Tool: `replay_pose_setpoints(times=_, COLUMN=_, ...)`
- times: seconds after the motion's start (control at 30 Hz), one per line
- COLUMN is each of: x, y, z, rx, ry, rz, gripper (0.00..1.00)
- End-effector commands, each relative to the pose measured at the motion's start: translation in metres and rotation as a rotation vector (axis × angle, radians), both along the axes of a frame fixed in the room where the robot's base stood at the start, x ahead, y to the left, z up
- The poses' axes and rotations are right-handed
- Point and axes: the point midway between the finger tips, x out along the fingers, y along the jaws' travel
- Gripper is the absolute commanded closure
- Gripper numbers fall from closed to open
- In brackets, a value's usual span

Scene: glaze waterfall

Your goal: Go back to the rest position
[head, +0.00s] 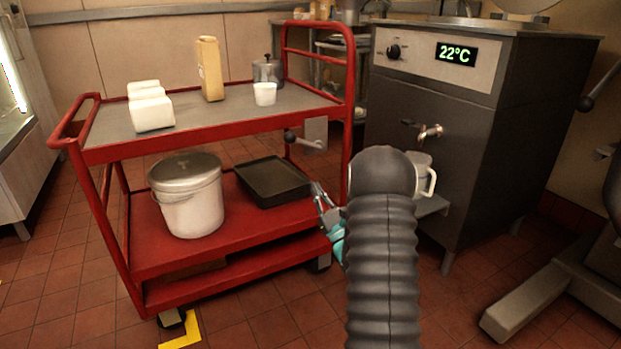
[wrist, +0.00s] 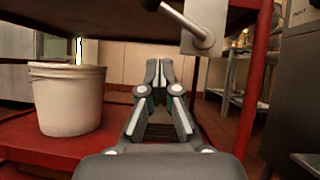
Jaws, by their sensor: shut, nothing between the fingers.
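My gripper (head: 322,197) is in front of the right end of the red cart, at about the height of its lower shelf, partly hidden by my dark ribbed arm. In the wrist view my gripper (wrist: 159,75) points into the space between the cart's shelves. Its fingers are together with nothing between them. A white mug (head: 427,178) stands at the tap of the steel machine (head: 480,130), partly hidden behind my arm. The machine's display reads 22°C.
The red cart (head: 215,128) holds white blocks (head: 150,108), a carton (head: 210,68), a white cup (head: 265,94) and a metal pot (head: 267,71) on top. A lidded bucket (head: 188,200) and dark tray (head: 272,182) are below. A lever handle (wrist: 190,25) hangs near my gripper.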

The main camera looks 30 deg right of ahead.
Motion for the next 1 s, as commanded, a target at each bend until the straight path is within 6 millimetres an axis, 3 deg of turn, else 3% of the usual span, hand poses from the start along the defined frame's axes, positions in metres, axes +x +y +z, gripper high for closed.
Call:
replay_pose_setpoints(times=0.2, x=-0.009, y=-0.001, z=-0.005, rx=0.0, ry=-0.001, rz=-0.001, gripper=1.0)
replay_pose_setpoints(times=0.77, x=-0.006, y=-0.001, z=-0.009, rx=-0.004, ry=0.02, rz=-0.004, gripper=1.0)
replay_pose_setpoints(times=0.87, x=0.0, y=0.014, z=-0.024, rx=-0.029, ry=0.092, rz=0.057, gripper=1.0)
replay_pose_setpoints(times=1.0, x=-0.002, y=0.06, z=-0.062, rx=-0.1, ry=0.248, rz=0.237, gripper=1.0)
